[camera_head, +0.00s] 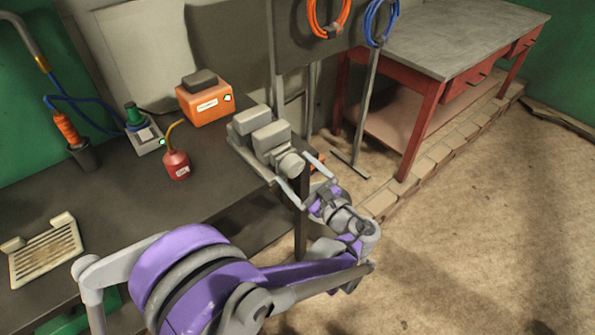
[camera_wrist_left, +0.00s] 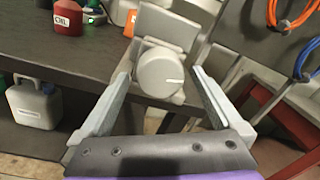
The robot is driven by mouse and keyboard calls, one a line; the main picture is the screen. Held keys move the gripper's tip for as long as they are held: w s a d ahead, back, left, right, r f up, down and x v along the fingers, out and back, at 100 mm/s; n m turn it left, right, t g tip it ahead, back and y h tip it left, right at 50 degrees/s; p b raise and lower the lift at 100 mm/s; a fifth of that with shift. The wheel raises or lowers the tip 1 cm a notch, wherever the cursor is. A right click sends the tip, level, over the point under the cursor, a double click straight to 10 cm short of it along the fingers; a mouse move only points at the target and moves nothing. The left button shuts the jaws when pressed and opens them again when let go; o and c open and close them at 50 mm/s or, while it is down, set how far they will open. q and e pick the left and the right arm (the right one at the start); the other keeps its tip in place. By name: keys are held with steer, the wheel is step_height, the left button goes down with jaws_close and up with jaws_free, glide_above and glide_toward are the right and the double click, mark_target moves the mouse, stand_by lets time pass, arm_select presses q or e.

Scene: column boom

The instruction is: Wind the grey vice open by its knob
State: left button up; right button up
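The grey vice (camera_head: 268,138) sits at the right end of the dark workbench (camera_head: 225,185). Its two jaw blocks look close together; I cannot tell whether there is a gap. Its round knob (camera_head: 291,164) faces my left gripper (camera_head: 293,167). In the left wrist view the knob (camera_wrist_left: 161,73) shows a white line on its face, pointing right. My left gripper (camera_wrist_left: 161,78) is open, with its fingertips on either side of the knob and visible space beside it. Contact is not visible. My right gripper is not in view.
An orange box (camera_head: 205,103) and a red oil can (camera_head: 176,166) stand left of the vice. A grate-like plate (camera_head: 45,250) lies at the bench's left. A red-legged table (camera_head: 450,40) stands behind right. The floor (camera_head: 480,220) at right is clear.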

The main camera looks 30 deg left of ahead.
arm_select(q)
steer(key=v, duration=1.1)
stand_by(0.3)
steer(key=s+a+f+n+g+h+p, duration=0.2)
steer(key=s+a+n+g+h+p, duration=0.2)
steer(key=s+a+n+h+p, duration=0.25)
steer(key=s+d+r+n+t+h+p, duration=0.1)
steer(key=s+d+n+h+p, duration=0.2)
steer(key=s+n+h, duration=0.6)
steer(key=shift+d+r+n+h+p, duration=0.3)
steer(key=shift+d+r+n+h, duration=0.15)
steer(key=shift+d+n, duration=0.7)
